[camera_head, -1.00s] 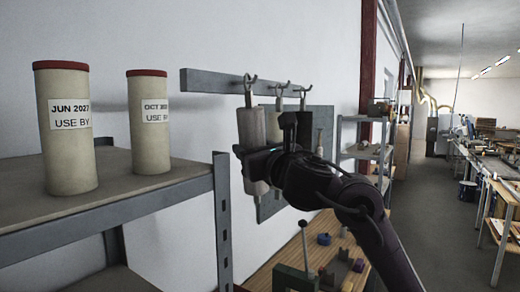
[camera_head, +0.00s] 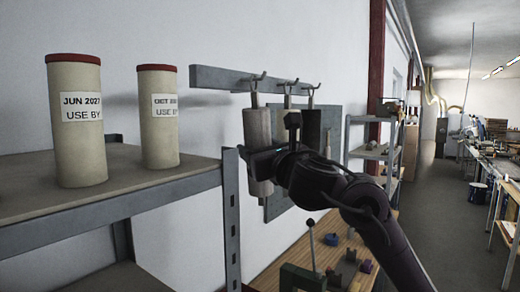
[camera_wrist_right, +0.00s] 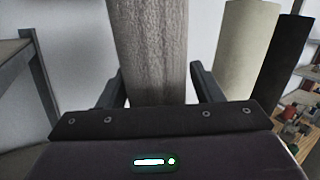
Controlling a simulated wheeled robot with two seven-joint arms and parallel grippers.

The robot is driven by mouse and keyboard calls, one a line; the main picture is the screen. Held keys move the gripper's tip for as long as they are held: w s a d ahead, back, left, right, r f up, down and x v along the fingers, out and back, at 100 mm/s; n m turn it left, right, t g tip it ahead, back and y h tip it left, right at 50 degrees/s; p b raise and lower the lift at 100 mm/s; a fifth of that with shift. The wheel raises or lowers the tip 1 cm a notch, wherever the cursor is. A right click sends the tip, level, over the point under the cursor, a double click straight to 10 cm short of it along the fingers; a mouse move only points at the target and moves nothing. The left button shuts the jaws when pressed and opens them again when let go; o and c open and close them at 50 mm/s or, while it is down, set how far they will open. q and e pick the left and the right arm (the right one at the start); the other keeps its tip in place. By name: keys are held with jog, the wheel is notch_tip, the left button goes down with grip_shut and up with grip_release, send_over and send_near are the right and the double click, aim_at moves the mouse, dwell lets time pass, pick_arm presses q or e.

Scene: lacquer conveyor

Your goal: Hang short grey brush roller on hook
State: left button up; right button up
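My right gripper (camera_head: 262,154) is at the roller's lower half. In the right wrist view the grey roller (camera_wrist_right: 150,50) stands between the two fingers (camera_wrist_right: 156,85), which look closed against its sides. A cream roller (camera_wrist_right: 243,50) and a dark roller (camera_wrist_right: 284,65) hang to its right. My left gripper is not in view.
The grey hook rail (camera_head: 222,78) is on the white wall. A metal shelf (camera_head: 150,195) at left bears two cream canisters (camera_head: 80,150) (camera_head: 158,140) with red lids. A wooden bench (camera_head: 340,248) with a lever tool and small blocks is below.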

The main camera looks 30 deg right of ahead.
jog(key=o, duration=0.3)
jog(key=shift+f, duration=0.1)
jog(key=s, duration=0.2)
jog(key=s+b, duration=0.1)
jog(key=s, duration=0.2)
jog(key=s+a+f+b, duration=0.1)
jog(key=s, duration=0.1)
jog(key=shift+s, duration=0.4)
jog(key=shift+f, duration=0.1)
